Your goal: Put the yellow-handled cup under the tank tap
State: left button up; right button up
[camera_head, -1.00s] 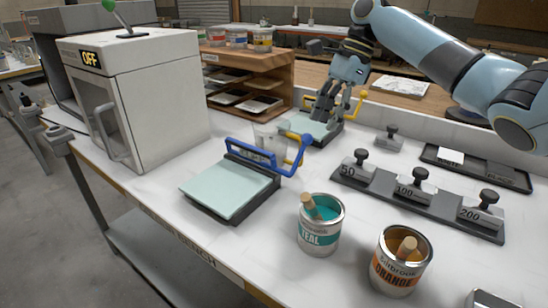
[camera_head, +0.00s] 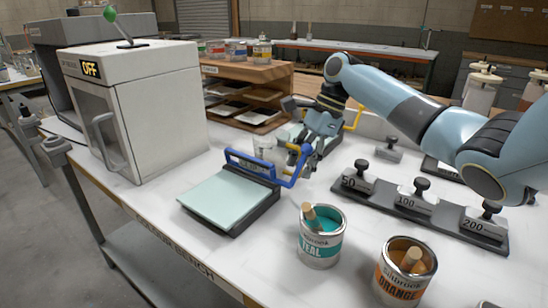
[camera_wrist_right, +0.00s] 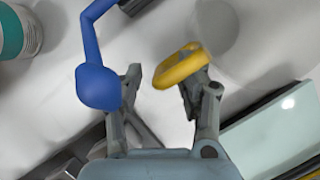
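The clear cup (camera_head: 264,147) stands on the white bench behind the blue-handled plate press, partly hidden by its handle. A small yellow handle (camera_head: 293,147) shows beside it at my right gripper (camera_head: 302,160). In the right wrist view the yellow handle (camera_wrist_right: 180,66) is a loop at the tip of the right-hand finger; the cup's body is hard to make out. My right gripper (camera_wrist_right: 160,82) is open, its fingers apart on either side of the handle's near end. Pale tanks (camera_head: 481,88) stand at the far right; I cannot make out a tap. My left gripper is not in view.
The press's blue handle (camera_wrist_right: 97,85) is close beside the left-hand finger. A teal can (camera_head: 321,240) and an orange can (camera_head: 404,270) stand in front. A weight rack (camera_head: 418,204) lies to the right, a white oven (camera_head: 150,110) to the left.

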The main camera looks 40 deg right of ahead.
jog(key=shift+a+f, duration=0.15)
jog(key=shift+f, duration=0.25)
grip_shut()
jog(key=shift+r, duration=0.1)
